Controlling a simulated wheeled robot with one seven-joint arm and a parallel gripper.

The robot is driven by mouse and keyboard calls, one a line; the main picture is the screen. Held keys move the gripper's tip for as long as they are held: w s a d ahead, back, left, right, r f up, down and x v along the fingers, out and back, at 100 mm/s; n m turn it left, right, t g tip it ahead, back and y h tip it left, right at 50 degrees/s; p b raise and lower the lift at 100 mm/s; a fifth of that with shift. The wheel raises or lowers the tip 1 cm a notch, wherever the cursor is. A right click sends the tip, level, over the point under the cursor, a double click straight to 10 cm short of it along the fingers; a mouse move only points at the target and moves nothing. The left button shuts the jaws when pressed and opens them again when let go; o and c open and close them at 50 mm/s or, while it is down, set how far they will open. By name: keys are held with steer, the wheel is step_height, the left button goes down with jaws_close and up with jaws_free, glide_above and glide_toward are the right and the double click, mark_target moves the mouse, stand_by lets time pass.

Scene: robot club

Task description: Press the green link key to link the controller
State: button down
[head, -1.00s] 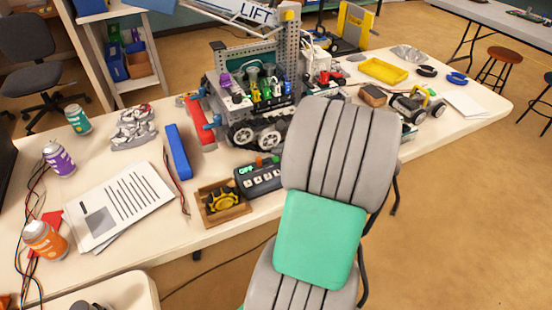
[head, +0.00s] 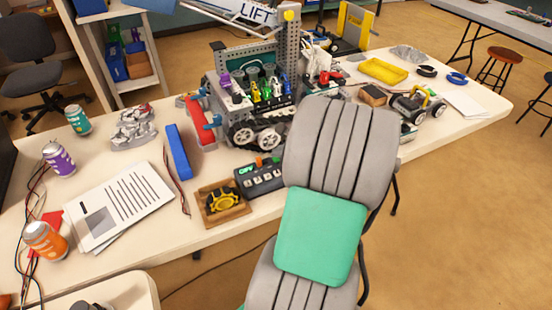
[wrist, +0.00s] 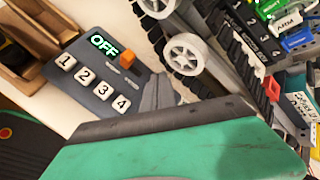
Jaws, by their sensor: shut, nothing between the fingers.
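The controller (head: 260,178) is a dark box on the table, with white keys numbered 1 to 4, an orange switch and a lit green display. In the wrist view the controller (wrist: 91,78) shows closer, and its display (wrist: 103,43) reads OFF. My gripper (wrist: 163,84) is shut and empty, with its grey fingertips over the right end of the controller. I cannot tell whether they touch it. I cannot clearly make out the green link key; the fingers may cover it. In the head view my arm hides the gripper.
A wheeled robot (head: 250,110) with coloured plugs stands just behind the controller. A wooden tray (head: 222,203) with a yellow part sits left of it, and a blue bar (head: 178,150) lies farther left. Papers (head: 118,205) and several cans fill the left side.

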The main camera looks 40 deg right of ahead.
steer(key=shift+f, duration=0.45)
stand_by(0.8)
steer(key=shift+r+p, duration=0.85)
step_height(320, 180, up, 5)
steer(key=p, duration=0.5)
stand_by(0.5)
